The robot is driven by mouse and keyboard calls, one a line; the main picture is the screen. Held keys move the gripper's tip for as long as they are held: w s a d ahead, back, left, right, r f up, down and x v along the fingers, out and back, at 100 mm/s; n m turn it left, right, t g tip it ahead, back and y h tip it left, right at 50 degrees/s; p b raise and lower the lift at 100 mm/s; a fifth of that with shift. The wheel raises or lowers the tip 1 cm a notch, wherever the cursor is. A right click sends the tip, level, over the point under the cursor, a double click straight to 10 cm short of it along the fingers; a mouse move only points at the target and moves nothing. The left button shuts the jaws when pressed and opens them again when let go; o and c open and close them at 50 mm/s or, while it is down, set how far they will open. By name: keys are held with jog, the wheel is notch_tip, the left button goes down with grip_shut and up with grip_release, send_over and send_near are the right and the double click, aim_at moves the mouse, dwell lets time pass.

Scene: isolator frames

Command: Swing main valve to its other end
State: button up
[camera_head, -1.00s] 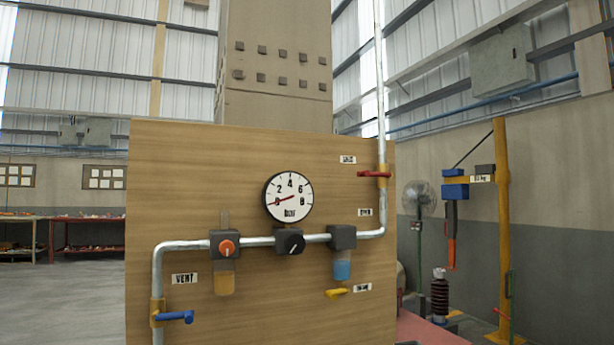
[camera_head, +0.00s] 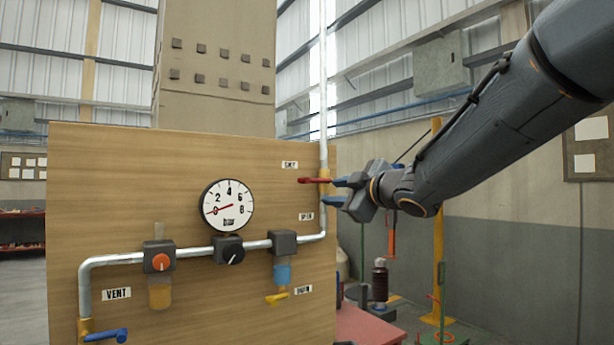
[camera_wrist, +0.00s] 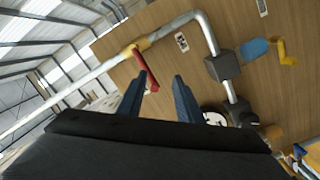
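The main valve's red handle (camera_head: 313,180) lies level, pointing left from its yellow body on the upright pipe at the board's right edge. The handle also shows in the wrist view (camera_wrist: 146,70). My gripper (camera_head: 336,191) is open, its blue fingers reaching left at the pipe, close to the handle. In the wrist view, my gripper (camera_wrist: 158,77) has its fingers apart, and the handle's free end appears between them, nearer the left finger. Contact cannot be told. Small labels (camera_head: 290,165) sit left of and below the handle; their text is hard to read.
A yellow post (camera_head: 438,260) stands behind at right.

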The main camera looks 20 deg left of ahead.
aim_at(310, 181)
jog(key=shift+n+g+y, duration=0.4)
jog(key=shift+n+y, duration=0.3)
jog(key=shift+n, duration=0.2)
jog(key=shift+w+a+r+p, duration=0.4)
jog(key=shift+w+a, duration=0.2)
jog(key=shift+a, duration=0.8)
jog(key=shift+w+a+r+p, duration=0.25)
jog(key=shift+w+a+r, duration=0.35)
jog(key=shift+a, duration=0.8)
jog(key=shift+w+a+r+p, duration=0.35)
jog(key=shift+w+a, duration=0.3)
jog(key=shift+a, duration=0.75)
